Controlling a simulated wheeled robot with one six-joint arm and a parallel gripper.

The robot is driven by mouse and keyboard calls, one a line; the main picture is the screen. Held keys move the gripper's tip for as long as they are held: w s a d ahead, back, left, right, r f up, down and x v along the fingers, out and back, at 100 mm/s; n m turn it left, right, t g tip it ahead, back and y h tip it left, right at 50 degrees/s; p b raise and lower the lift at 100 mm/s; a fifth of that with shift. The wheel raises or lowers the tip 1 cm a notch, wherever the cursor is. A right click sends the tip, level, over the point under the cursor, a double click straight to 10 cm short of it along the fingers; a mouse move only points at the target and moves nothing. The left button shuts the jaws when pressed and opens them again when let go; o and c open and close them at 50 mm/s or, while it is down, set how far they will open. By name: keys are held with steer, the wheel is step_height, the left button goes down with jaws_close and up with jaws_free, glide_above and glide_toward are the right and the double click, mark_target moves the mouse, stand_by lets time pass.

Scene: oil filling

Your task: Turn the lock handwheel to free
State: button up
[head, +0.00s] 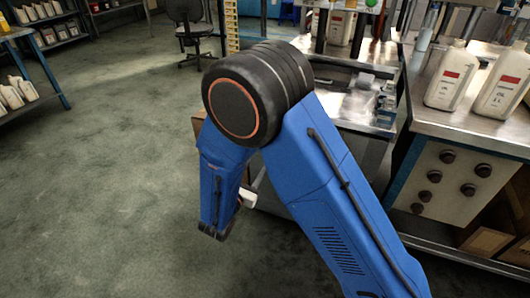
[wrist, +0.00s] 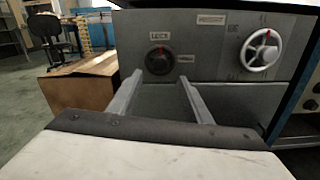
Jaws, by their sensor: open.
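In the wrist view, a dark round knob (wrist: 159,60) with a red mark at its top sits on a grey panel (wrist: 203,63). A small label above it looks like "LOCK" but is blurred. A silver handwheel (wrist: 262,50) with a red mark near its top is to its right on the same panel; the small marks around it are unreadable. My gripper (wrist: 162,78) is open and empty. Its two fingers point toward the panel, with the dark knob just above and between their tips. I cannot tell the remaining distance. In the head view my arm hides the panel face.
A cardboard box (wrist: 80,82) stands left of the panel. In the head view, a metal bench (head: 430,122) with white oil bottles (head: 450,75) is at the right, above a panel of dark knobs (head: 433,177). A chair (head: 190,30) stands behind. Floor at the left is clear.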

steer(key=x, duration=1)
steer(key=c, duration=1.1)
